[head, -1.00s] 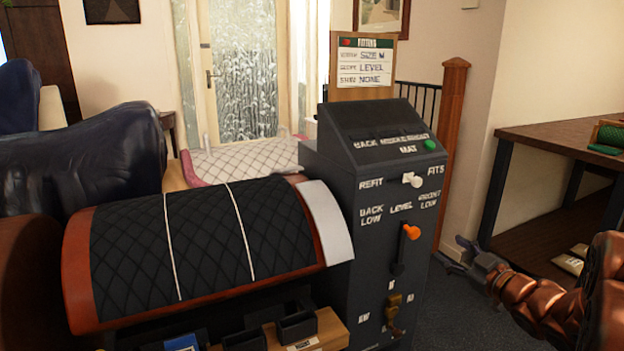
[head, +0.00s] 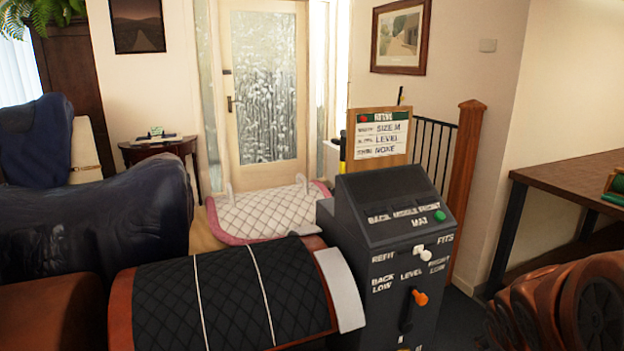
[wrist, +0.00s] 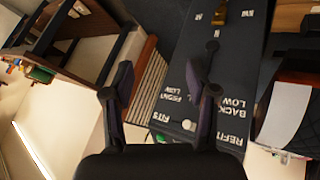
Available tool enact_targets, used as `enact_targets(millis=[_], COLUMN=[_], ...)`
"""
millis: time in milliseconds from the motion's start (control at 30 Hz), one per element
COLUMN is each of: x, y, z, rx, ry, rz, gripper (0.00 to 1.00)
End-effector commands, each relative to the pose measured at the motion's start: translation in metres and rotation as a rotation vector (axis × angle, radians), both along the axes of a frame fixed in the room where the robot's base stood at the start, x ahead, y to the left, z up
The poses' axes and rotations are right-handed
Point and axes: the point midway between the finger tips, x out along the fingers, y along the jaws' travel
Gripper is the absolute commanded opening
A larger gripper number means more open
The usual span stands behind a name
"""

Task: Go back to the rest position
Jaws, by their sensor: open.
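My gripper (wrist: 160,105) is open in the wrist view, with nothing between its two fingers. It points toward the dark control console (wrist: 240,60), and a gap of floor and wooden post shows beside it. In the head view my gripper is out of the frame; only part of my copper-coloured arm shows at the lower right. The console (head: 385,265) stands right of centre, with a green button (head: 440,216), a white switch (head: 420,251) near the middle of REFIT and FITS, and an orange-tipped lever (head: 420,298) under LEVEL.
A black quilted pad (head: 230,290) lies over a brown form left of the console. A white quilted pad (head: 270,212) lies behind. A dark saddle (head: 90,235) is at left. A card board (head: 380,137) reads size M, LEVEL, NONE. A wooden table (head: 575,185) stands at right.

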Motion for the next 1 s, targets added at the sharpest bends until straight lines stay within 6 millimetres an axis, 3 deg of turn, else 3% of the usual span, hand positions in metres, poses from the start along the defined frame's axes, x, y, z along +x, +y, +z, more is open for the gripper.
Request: enact_targets(millis=[33,400,600,733,1000], x=[-0.015,-0.157,-0.221,-0.242,-0.247], y=[0.012,0.111,0.155,0.168,0.171], z=[0.017,0.054,0.076,0.082,0.082], rx=[0.023,0.247,0.336,0.361,0.368], ry=[0.039,0.446,0.629,0.689,0.703], rz=[-0.015,-0.095,-0.082,-0.075,-0.072], gripper=[0.58,0.58,0.58,0.58,0.58])
